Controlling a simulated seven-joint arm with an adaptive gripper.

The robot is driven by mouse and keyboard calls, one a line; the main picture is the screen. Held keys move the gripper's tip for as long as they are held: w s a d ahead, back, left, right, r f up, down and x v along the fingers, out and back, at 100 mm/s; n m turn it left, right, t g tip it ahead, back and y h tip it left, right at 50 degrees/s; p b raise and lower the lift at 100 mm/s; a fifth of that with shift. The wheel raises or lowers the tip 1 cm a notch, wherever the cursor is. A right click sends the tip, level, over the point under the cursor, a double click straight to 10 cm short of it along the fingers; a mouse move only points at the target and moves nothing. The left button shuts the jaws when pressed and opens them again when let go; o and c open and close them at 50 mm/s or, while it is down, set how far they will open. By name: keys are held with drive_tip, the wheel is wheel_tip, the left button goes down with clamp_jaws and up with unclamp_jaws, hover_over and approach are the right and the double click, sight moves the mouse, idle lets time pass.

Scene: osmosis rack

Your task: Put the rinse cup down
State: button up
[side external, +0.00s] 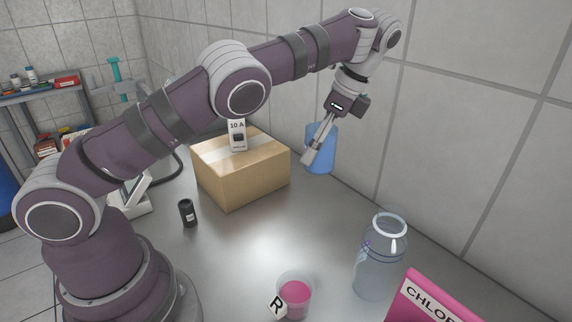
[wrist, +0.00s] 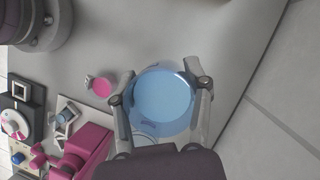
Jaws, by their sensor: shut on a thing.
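A translucent blue cup (side external: 323,148), which I take to be the rinse cup, is held by my gripper (side external: 308,158) high above the grey bench (side external: 235,250), near the tiled wall. It looks nearly upright. In the wrist view the blue cup (wrist: 163,97) fills the space between the two fingers of my gripper (wrist: 160,84), one on each side. No support shows directly beneath it. A second, clear cup with pink contents (side external: 295,293) and an R label stands on the bench at the front; it also shows in the wrist view (wrist: 102,87).
A clear bottle (side external: 380,265) and a pink CHLOR-lettered object (side external: 435,300) stand front right. A black vial (side external: 188,212) stands left. The bench middle is clear.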

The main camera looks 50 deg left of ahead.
drive_tip(key=shift+s+r+n, duration=0.15)
drive_tip(key=shift+r+n, duration=0.15)
drive_tip(key=shift+r, duration=0.2)
drive_tip(key=s+a+r+m+t, duration=0.1)
drive_tip(key=s+a+m, duration=0.15)
drive_tip(key=a, duration=0.65)
drive_tip(key=s+a+m+t, duration=0.1)
drive_tip(key=a+m, duration=0.3)
drive_tip(key=a, duration=0.5)
drive_tip(key=s+a+r+m+t, duration=0.1)
drive_tip(key=s+a+m, duration=0.15)
drive_tip(key=a, duration=0.65)
drive_tip(key=s+a+f+m+t, duration=0.3)
drive_tip(key=s+a+f+m, duration=0.2)
drive_tip(key=a+f+m, duration=0.3)
drive_tip(key=shift+n+h, duration=0.3)
drive_tip(key=f, duration=1.1)
drive_tip(key=shift+w+a, duration=0.1)
drive_tip(key=shift+a, duration=0.25)
drive_tip(key=o, duration=0.9)
